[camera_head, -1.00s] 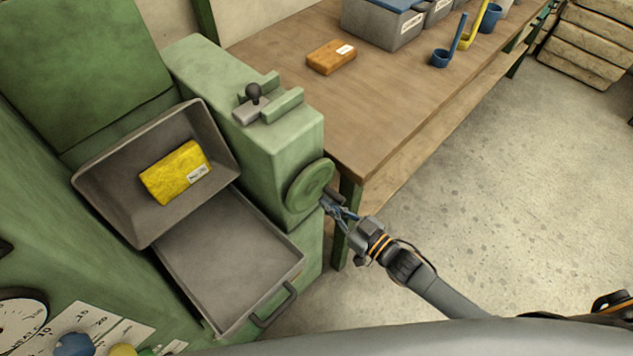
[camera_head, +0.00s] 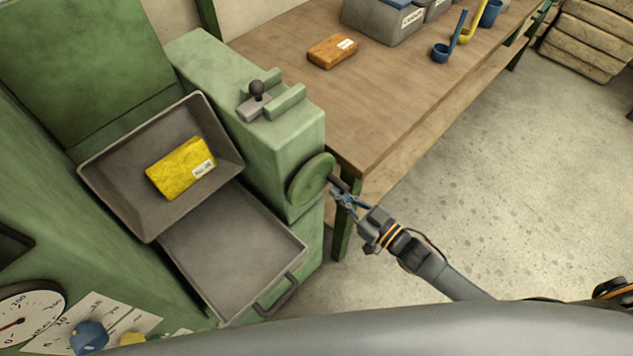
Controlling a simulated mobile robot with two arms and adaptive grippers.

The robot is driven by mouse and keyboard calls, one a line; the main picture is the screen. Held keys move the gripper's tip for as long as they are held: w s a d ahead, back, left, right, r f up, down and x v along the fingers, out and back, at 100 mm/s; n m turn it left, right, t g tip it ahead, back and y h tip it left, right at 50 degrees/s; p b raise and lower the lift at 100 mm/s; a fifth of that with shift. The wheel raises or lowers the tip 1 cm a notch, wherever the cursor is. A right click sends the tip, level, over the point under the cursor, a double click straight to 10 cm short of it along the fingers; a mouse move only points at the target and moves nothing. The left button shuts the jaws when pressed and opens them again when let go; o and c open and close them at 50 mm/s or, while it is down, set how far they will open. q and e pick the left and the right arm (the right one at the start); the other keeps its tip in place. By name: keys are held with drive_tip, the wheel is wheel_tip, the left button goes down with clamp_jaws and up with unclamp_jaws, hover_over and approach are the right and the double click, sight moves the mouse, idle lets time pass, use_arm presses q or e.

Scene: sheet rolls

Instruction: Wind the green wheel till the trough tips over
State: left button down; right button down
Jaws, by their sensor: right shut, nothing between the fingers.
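The green wheel (camera_head: 311,180) is on the side of the green machine, with a short dark handle (camera_head: 339,184) sticking out from its face. The trough (camera_head: 120,193) is a grey metal pan, tilted, with a yellow block (camera_head: 181,169) with a white label lying in it. My right gripper (camera_head: 340,196) is just below the wheel's handle, shut with nothing between its fingers. Whether its fingertips touch the handle I cannot tell. My left gripper is not in view.
A flat grey tray (camera_head: 235,250) with a bar handle lies below the trough. A black-knobbed lever (camera_head: 256,92) is on top of the machine. The wooden table (camera_head: 290,50) right of it bears an orange block (camera_head: 332,51), bins and scoops. Open floor lies at right.

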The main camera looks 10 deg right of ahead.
sight(344, 184)
drive_tip(key=shift+w+r+p, duration=0.3)
drive_tip(key=shift+r, duration=0.05)
drive_tip(key=shift+a+r+p, duration=0.25)
drive_tip(key=shift+r+p, duration=0.35)
drive_tip(key=shift+w+d+r+p, duration=0.2)
drive_tip(key=shift+d, duration=0.2)
drive_tip(key=shift+w+d+r+p, duration=0.15)
drive_tip(key=shift+d, duration=0.25)
drive_tip(key=shift+a+r+p, duration=0.2)
drive_tip(key=shift+a+p, duration=0.05)
drive_tip(key=shift+p, duration=0.05)
drive_tip(key=shift+f, duration=0.1)
drive_tip(key=shift+c, duration=2.4)
unclamp_jaws()
drive_tip(key=shift+a, duration=0.1)
drive_tip(key=shift+d, duration=0.25)
drive_tip(key=shift+c, duration=0.8)
